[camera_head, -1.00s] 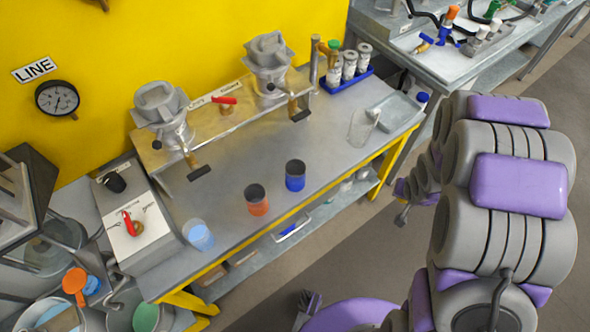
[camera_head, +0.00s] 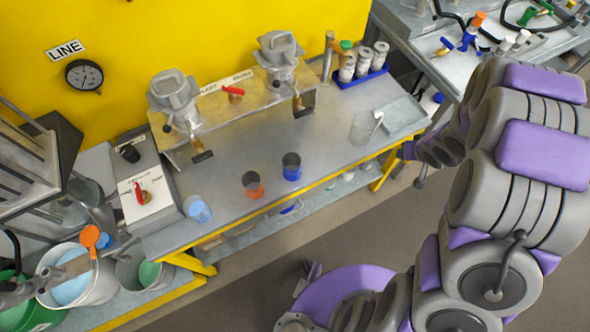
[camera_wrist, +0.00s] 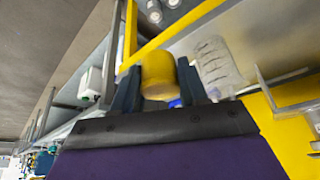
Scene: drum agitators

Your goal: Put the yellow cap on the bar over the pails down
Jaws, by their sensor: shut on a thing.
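In the wrist view, the yellow cap (camera_wrist: 158,75) sits between the two dark blue fingers of my gripper (camera_wrist: 159,84), which is shut on it. In the head view my arm is folded at the right; neither the gripper nor the cap can be made out there. The pails stand at the lower left: a white pail (camera_head: 103,288) with light blue contents, a green pail (camera_head: 40,320) cut by the frame edge, and a grey pail (camera_head: 128,276) with green inside. A grey bar (camera_head: 62,272) crosses over the white pail. An orange part (camera_head: 90,236) is near its right end.
A clear bottle (camera_wrist: 215,65) is close beside the gripper in the wrist view. Open floor (camera_head: 275,250) lies before the bench.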

